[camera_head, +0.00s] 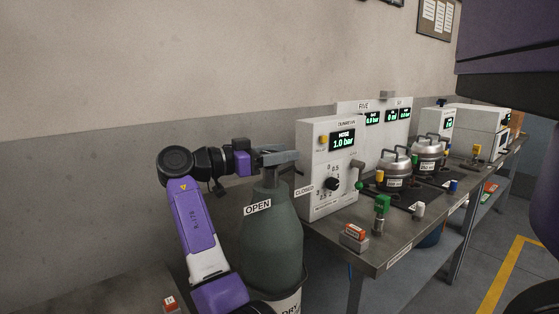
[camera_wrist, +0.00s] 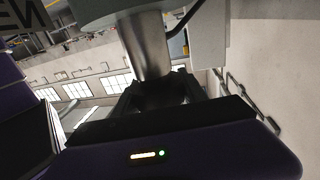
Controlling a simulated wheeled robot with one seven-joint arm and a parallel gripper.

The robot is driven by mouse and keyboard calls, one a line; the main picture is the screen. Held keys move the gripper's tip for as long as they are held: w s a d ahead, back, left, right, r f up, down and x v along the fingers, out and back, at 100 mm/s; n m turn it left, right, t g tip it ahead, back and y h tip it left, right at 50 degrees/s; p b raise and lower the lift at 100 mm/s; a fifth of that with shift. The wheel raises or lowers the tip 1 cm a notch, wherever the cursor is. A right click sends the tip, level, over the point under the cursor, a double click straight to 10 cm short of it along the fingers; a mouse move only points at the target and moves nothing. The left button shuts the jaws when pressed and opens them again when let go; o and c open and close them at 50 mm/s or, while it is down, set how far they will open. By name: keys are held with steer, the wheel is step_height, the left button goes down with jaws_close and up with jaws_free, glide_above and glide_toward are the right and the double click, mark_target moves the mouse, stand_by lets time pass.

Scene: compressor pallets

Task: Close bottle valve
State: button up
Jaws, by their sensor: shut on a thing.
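The gas bottle (camera_head: 270,238) is a large grey-green cylinder standing at the left end of the bench. An OPEN label (camera_head: 257,207) is on its left shoulder, and a CLOSED label (camera_head: 304,190) shows at its right. My gripper (camera_head: 277,157) is at the top of the bottle, shut on the valve there. The valve is mostly hidden behind the fingers in the head view. In the wrist view, my gripper (camera_wrist: 165,88) is at a grey metal cylindrical part (camera_wrist: 148,45), which fills the upper middle. The valve's exact angle cannot be told.
A white control box (camera_head: 327,170) reading 1.0 bar stands close right of the bottle. The metal bench (camera_head: 375,248) carries metal pots (camera_head: 396,172), small valves and a red-topped button box (camera_head: 354,238). A wall stands behind. The floor (camera_head: 470,265) at right is clear.

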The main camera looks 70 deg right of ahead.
steer(key=shift+s+a+f+m+g+y, duration=0.1)
steer(key=shift+s+m+g+y, duration=0.05)
steer(key=shift+m+g+y, duration=0.5)
steer(key=shift+s+a+m+g+y, duration=0.1)
steer(key=shift+m+g+y, duration=0.35)
steer(key=shift+g+y, duration=0.25)
steer(key=o, duration=1.4)
steer(key=shift+c, duration=0.2)
steer(key=v, duration=0.7)
steer(key=shift+w+a+b, duration=0.2)
steer(key=shift+w+b, duration=0.1)
steer(key=shift+w, duration=0.05)
